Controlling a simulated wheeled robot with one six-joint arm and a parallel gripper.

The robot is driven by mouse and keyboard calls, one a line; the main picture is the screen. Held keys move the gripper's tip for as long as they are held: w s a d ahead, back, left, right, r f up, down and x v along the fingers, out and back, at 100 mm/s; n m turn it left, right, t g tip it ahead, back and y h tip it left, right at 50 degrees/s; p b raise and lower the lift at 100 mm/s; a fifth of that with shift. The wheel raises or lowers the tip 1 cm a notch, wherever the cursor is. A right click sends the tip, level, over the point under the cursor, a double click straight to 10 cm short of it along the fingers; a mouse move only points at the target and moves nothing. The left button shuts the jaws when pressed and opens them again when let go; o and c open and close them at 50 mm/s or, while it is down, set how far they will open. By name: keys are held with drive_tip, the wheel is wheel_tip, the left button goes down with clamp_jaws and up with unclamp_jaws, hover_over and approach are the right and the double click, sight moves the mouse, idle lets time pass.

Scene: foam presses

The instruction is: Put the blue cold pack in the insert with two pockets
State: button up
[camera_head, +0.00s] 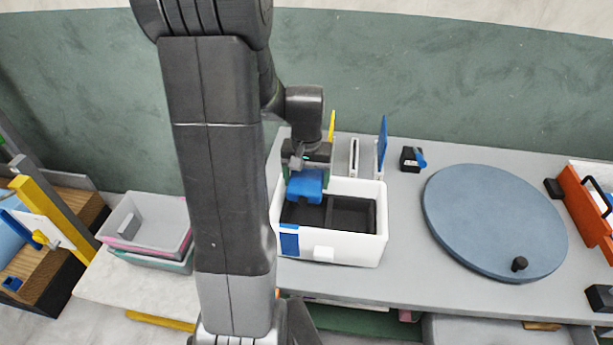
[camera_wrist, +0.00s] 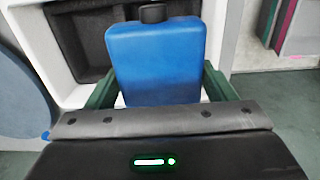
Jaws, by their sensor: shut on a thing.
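The blue cold pack (camera_head: 306,187) is a flat bottle shape with a black cap, which shows in the wrist view (camera_wrist: 155,62). My gripper (camera_head: 306,172) is shut on it, with a green finger on each side of the pack in the wrist view (camera_wrist: 158,88). The pack is at the back left part of the white box (camera_head: 333,249), over the left pocket of the dark insert (camera_head: 352,215). The right pocket looks empty. The left pocket is partly hidden by the pack. I cannot tell whether the pack touches the insert.
A round blue-grey disc (camera_head: 494,222) with a black knob lies right of the box. A small black object with a blue part (camera_head: 411,159) and upright panels (camera_head: 382,146) stand behind the box. Stacked trays (camera_head: 148,222) are at left. An orange holder (camera_head: 587,210) stands far right.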

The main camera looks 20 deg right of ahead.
drive_tip(key=shift+f+b, duration=3.65)
drive_tip(key=shift+f, duration=1.25)
drive_tip(key=o, duration=1.2)
wheel_tip(320, 180, up, 14)
drive_tip(key=shift+f, duration=0.1)
